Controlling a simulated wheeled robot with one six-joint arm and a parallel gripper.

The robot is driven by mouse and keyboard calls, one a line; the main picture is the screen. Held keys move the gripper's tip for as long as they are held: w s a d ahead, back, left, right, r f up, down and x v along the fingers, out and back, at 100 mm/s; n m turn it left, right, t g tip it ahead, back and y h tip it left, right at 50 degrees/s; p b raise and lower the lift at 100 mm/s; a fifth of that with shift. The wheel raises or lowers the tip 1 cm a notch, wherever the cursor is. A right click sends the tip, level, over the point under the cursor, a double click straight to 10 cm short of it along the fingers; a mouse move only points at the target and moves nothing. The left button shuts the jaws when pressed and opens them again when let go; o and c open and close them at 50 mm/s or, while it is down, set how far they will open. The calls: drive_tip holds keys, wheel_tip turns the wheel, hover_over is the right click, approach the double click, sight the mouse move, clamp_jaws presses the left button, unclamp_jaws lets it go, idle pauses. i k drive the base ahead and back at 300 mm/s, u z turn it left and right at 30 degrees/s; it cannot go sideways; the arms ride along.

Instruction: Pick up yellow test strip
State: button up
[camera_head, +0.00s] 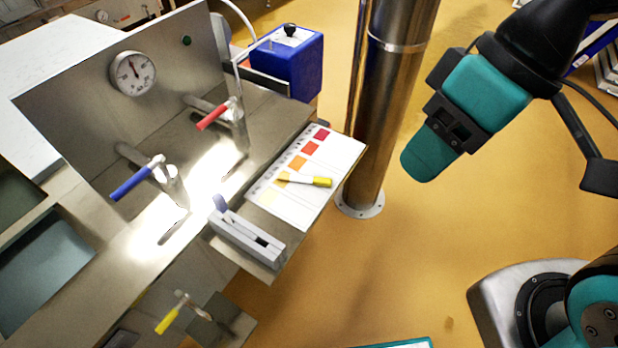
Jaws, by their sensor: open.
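The yellow test strip (321,182) lies on a white colour chart (316,205) on the metal bench. The chart has red, orange and yellow patches. My gripper (432,160) is at the upper right, teal and black, above the orange floor. It is open and empty, to the right of the strip and apart from it. The gap between its fingers is hard to make out from this angle.
A grey holder (248,238) stands beside the chart. Red-handled (214,115) and blue-handled (138,182) valves and a gauge (132,73) are on the bench's left. A steel column (385,100) rises behind the chart's right edge. A blue container (288,62) stands behind.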

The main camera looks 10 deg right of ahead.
sight(319, 180)
drive_tip(key=u, duration=0.5)
drive_tip(key=k, duration=1.2)
drive_tip(key=u, duration=1.3)
drive_tip(key=i, duration=1.4)
drive_tip(key=z, duration=0.95)
drive_tip(key=i, duration=0.5)
drive_tip(key=z, duration=0.5)
